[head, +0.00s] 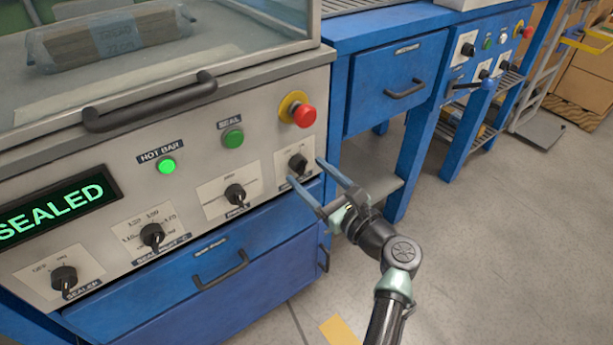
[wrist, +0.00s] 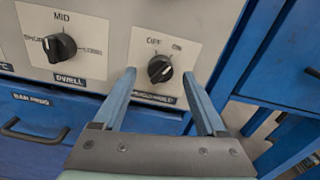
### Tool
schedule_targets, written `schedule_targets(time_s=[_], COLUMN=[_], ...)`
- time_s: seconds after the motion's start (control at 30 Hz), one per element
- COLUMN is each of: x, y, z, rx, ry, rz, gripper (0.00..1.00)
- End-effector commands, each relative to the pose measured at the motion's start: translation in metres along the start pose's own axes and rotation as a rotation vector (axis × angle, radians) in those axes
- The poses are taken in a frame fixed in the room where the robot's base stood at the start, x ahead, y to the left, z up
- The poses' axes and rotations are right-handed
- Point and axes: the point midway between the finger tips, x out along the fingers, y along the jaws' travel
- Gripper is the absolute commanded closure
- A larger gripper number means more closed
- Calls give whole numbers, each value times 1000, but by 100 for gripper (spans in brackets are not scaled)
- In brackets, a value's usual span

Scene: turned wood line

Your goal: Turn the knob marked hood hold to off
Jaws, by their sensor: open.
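A black rotary knob (head: 298,163) sits on a pale plate at the right end of the machine's front panel. In the wrist view the knob (wrist: 160,69) has OFF and ON printed above it. Its label below is partly covered by a finger and hard to read, but seems to say hood hold. I cannot tell surely which way its pointer is set. My gripper (head: 305,171) is open in front of the panel. In the wrist view my gripper's fingertips (wrist: 159,73) show left and right of the knob, apart from it.
A red stop button (head: 303,115), green seal button (head: 233,138) and lit hot bar lamp (head: 167,166) are above. A display (head: 55,210) reads SEALED. Blue drawers (head: 209,272) lie below.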

Motion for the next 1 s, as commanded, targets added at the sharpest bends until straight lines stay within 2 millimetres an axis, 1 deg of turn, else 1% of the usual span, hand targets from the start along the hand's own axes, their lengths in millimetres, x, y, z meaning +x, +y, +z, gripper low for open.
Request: schedule_targets(time_s=[0.03,0.17,0.47,0.5,0.57,0.6,0.77,0.8,0.9,1.0], x=[7,15,18,18,18,18,18,18,18,17], y=[0,0,0,0,0,0,0,0,0,0], z=[-2,0,0,0,0,0,0,0,0,0], rx=[0,0,0,0,0,0,0,0,0,-1], ry=[-1,-1,0,0,0,0,0,0,0,0], rz=[1,0,-1,-1,-1,-1,-1,-1,-1,-1], gripper=[26,26,26,30,41,48,77,84,100,100])
